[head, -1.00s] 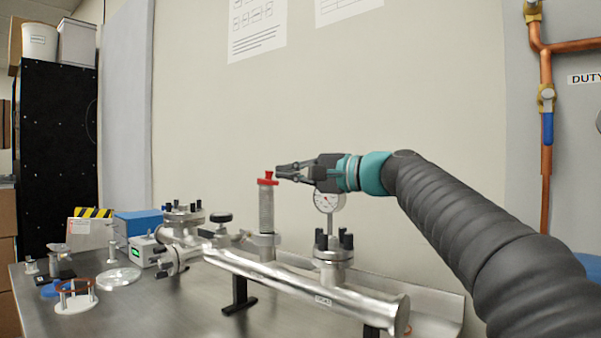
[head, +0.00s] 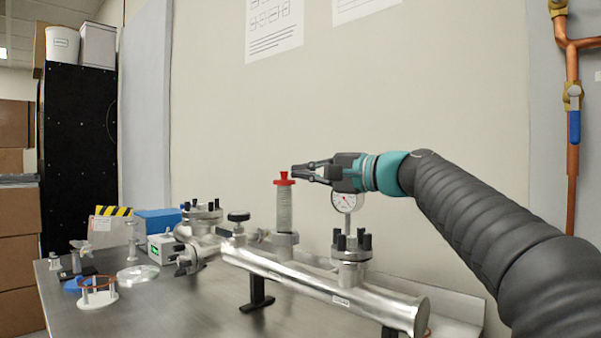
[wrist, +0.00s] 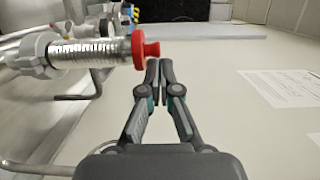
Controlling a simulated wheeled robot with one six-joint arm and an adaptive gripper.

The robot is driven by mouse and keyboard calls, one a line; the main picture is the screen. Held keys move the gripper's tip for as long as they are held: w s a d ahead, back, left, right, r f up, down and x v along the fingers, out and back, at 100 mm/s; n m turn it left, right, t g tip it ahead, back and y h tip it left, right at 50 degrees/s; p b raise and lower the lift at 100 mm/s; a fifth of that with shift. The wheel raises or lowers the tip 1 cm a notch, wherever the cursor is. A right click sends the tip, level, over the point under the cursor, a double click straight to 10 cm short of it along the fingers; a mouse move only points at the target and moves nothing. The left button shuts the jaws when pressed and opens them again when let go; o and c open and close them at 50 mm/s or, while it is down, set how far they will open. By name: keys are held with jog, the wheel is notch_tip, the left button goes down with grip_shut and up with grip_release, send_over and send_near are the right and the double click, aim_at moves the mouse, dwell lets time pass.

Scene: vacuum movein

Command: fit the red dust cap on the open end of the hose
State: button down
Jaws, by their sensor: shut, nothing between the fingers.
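The red dust cap (head: 284,178) sits on the top end of the upright ribbed hose (head: 285,212), which rises from a flange on the steel pipe assembly. In the wrist view the red cap (wrist: 143,47) covers the end of the hose (wrist: 90,53), with its knob pointing out. My gripper (head: 296,171) is shut and empty, just to the right of the cap in the head view. In the wrist view my fingertips (wrist: 159,66) are close together beside the cap's knob. A narrow gap seems to lie between them and the cap.
A steel pipe manifold (head: 330,288) lies along the bench (head: 170,310). A dial gauge (head: 345,201) stands behind my gripper, above a bolted flange (head: 351,243). A blue box (head: 158,221) and small parts stand at the left. The wall is close behind. Space above the cap is clear.

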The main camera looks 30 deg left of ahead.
jog(key=d+b, duration=0.1)
jog(key=d, duration=1.1)
jog(key=shift+w, duration=0.4)
jog(key=shift+d, duration=0.1)
